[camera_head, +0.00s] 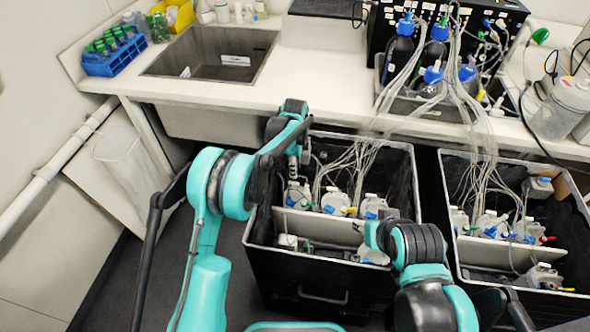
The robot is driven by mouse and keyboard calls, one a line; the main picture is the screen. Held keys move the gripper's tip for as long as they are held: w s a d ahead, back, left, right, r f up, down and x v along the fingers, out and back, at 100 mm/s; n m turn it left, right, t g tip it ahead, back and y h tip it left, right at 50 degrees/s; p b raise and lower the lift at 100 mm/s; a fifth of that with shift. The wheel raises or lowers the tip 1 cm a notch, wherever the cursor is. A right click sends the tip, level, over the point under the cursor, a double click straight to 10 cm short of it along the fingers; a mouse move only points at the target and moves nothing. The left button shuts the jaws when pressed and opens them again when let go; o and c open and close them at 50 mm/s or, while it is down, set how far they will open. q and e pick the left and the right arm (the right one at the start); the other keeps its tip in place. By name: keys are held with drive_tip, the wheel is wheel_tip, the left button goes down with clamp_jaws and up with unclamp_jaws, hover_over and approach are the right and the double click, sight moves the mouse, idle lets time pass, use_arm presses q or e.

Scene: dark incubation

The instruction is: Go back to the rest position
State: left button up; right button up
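My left arm comes in from the lower left in teal and black and bends over the left black crate (327,272). My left gripper (301,163) points down at the crate's back left corner, above a small bottle (298,195). Its fingers are small and dark here, and I cannot see whether they are apart or hold anything. My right arm rises at the lower right, with its bent black and teal joints over the front right of the same crate. I cannot make out my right gripper.
The crates hold several tubed bottles (335,201); a second crate (449,212) stands at right. Behind is a white counter (325,88) with a sink (215,55), a blue tube rack (113,58) and blue-capped bottles (400,50). Loose tubes hang over the counter's edge. A bin (122,160) stands left.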

idle(0.3)
use_arm(q)
drive_tip(key=s+a+r+n+t, duration=0.2)
drive_tip(key=s+a+r+n, duration=0.4)
drive_tip(key=r, duration=0.3)
drive_tip(key=s+a+r+n+t, duration=0.2)
drive_tip(key=s+a+r+n, duration=0.25)
drive_tip(key=s+r, duration=0.4)
drive_tip(key=s+a+n+t, duration=0.1)
drive_tip(key=s+a+n, duration=0.3)
drive_tip(key=s, duration=0.4)
drive_tip(key=s+a+n+t, duration=0.2)
drive_tip(key=s+n, duration=0.4)
drive_tip(key=s, duration=0.3)
drive_tip(key=shift+s+a+f, duration=0.15)
drive_tip(key=shift+a+f, duration=0.2)
drive_tip(key=shift+a, duration=0.5)
